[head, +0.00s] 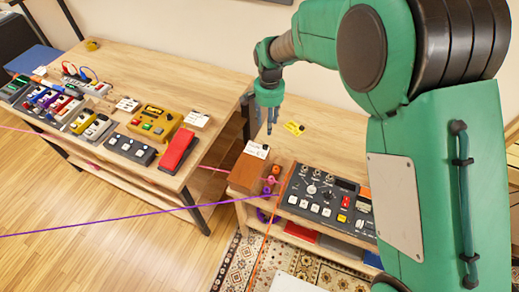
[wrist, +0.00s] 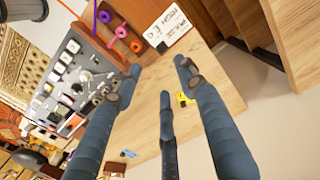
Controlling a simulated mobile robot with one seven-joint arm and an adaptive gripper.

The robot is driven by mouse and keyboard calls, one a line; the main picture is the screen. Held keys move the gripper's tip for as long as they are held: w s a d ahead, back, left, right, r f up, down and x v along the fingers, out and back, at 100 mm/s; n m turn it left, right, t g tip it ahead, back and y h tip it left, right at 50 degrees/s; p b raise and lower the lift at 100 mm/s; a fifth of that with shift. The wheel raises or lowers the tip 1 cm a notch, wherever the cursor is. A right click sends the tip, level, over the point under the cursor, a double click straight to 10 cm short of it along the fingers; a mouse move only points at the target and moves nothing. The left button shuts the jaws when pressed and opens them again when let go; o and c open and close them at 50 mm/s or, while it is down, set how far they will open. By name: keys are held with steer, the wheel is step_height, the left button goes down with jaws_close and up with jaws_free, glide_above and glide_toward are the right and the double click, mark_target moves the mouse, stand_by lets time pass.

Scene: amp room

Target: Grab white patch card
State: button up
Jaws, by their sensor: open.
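A white patch card (head: 256,150) with black print lies on a brown wooden box (head: 246,172) at the near left corner of the right table. It also shows at the top of the wrist view (wrist: 174,27), and its print is partly readable. Other white cards lie on the left table, one by the red pedal (head: 197,118) and one farther left (head: 128,104). My gripper (head: 269,122) points down above the far part of the right table, beyond the white card on the box. In the wrist view its fingers (wrist: 153,82) are spread and empty.
A dark control panel (head: 328,196) and small coloured rings (head: 270,180) stand beside the box. A purple cable (head: 130,215) crosses in front. The far tabletop is mostly bare.

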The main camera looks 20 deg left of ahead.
steer(key=shift+a+f, duration=0.1)
steer(key=shift+f, duration=0.05)
steer(key=b, duration=0.2)
glide_above(265, 146)
steer(key=shift+w+d+f, duration=0.1)
steer(key=shift+d+f, duration=0.05)
steer(key=shift+f, duration=1.95)
steer(key=shift+d+f, duration=0.15)
steer(key=shift+f, duration=1.95)
steer(key=shift+a+f+b, duration=0.15)
steer(key=shift+f+b, duration=0.2)
steer(key=shift+f, duration=1)
steer(key=shift+a+f+b, duration=0.1)
steer(key=shift+f+b, duration=0.2)
steer(key=shift+f, duration=1)
steer(key=shift+c, duration=0.5)
steer(key=c, duration=0.9)
